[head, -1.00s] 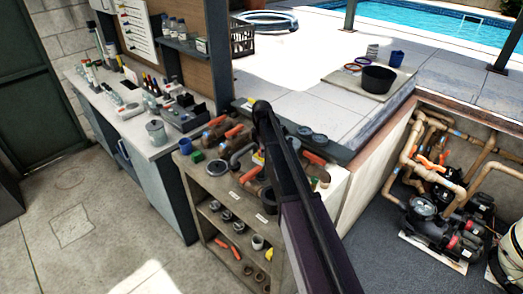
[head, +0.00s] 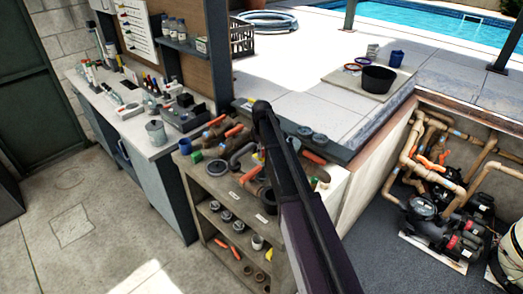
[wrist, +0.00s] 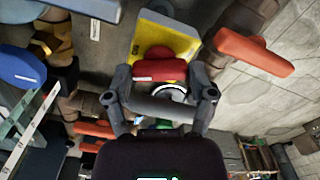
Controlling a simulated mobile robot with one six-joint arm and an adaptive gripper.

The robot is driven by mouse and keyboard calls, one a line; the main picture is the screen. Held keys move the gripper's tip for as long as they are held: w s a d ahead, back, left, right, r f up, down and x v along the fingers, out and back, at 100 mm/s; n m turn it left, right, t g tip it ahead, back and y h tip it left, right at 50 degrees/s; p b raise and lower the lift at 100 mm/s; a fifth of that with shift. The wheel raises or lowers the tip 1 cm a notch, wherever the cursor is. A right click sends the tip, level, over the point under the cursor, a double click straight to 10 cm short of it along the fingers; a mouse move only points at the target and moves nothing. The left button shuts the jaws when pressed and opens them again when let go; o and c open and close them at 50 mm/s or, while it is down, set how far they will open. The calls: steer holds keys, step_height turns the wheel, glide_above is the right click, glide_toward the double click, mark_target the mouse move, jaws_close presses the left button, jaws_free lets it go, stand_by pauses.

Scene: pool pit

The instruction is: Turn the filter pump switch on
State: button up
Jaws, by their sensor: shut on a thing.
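In the wrist view a red switch handle (wrist: 160,70) sits on a yellow plate (wrist: 172,36). It lies crosswise in the picture. My gripper (wrist: 162,80) has one grey finger at each end of the red handle and is shut on it. A grey bar (wrist: 165,107) crosses between the fingers just below the handle; I cannot tell what it belongs to. In the head view my arm hides the gripper and most of the switch. The switch's on and off marks are not readable.
Pipes and valves with orange handles (wrist: 255,52) crowd around the gripper. A blue handle (wrist: 20,68) is at the left. In the head view a shelf unit (head: 210,185) stands below, with pumps (head: 440,225) at right. Open floor (head: 75,220) lies at left.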

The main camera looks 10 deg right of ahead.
steer(key=m, duration=0.4)
steer(key=shift+s+m, duration=0.2)
steer(key=shift+m, duration=0.2)
steer(key=o, duration=1.1)
steer(key=shift+c, duration=0.2)
steer(key=shift+w, duration=0.15)
